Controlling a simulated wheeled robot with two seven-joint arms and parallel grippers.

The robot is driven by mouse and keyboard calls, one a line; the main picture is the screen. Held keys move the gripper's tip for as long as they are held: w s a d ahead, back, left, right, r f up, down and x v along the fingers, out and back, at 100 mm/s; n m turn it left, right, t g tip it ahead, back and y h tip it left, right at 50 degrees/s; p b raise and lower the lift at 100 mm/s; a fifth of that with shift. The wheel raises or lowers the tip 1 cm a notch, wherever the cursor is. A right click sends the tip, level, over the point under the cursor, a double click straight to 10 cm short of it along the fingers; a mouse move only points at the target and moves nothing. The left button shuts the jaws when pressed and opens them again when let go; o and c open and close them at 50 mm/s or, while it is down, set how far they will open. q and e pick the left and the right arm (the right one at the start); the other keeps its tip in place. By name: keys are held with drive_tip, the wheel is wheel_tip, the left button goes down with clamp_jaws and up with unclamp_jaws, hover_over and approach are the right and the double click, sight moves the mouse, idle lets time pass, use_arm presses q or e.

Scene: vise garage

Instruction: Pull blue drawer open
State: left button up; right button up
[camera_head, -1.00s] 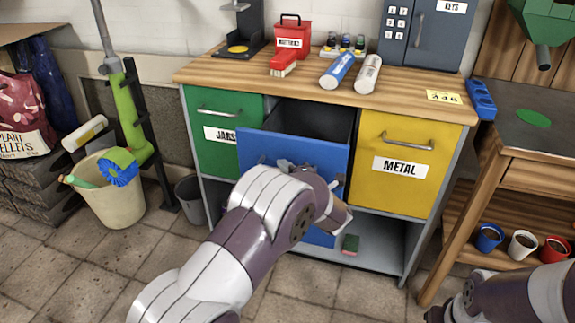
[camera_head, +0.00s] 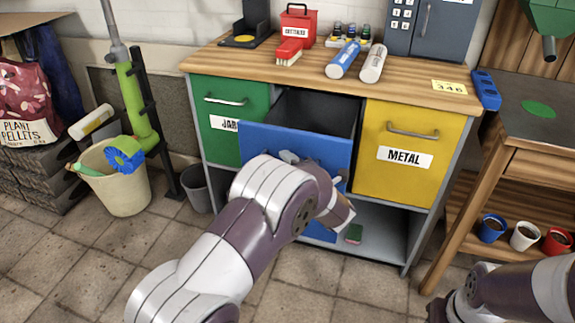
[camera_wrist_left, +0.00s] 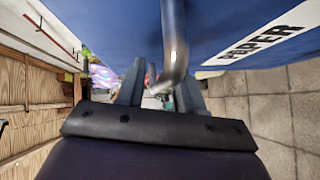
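The blue drawer (camera_head: 295,146) sits in the middle of the cabinet and stands pulled out, its dark empty inside showing behind the front. My left gripper (camera_head: 315,168) is at the drawer front, largely hidden by my own arm. In the left wrist view the blue front carries a PAPER label (camera_wrist_left: 262,38) and a metal handle (camera_wrist_left: 173,40). The fingers of my left gripper (camera_wrist_left: 160,88) stand apart on either side of the handle, with a gap visible between them. My right gripper (camera_head: 440,309) is low at the right, partly cut off; its fingers are unclear.
A green drawer (camera_head: 222,146) and a yellow METAL drawer (camera_head: 398,180) flank it, both shut. A bench (camera_head: 500,165) stands right. A beige bucket (camera_head: 122,190) and a small grey bin (camera_head: 196,187) stand left. The tiled floor in front is clear.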

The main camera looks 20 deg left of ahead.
use_arm(q)
drive_tip(key=p+v, duration=0.2)
drive_tip(key=v, duration=1)
drive_tip(key=shift+s+d, duration=0.2)
drive_tip(key=shift+s, duration=0.1)
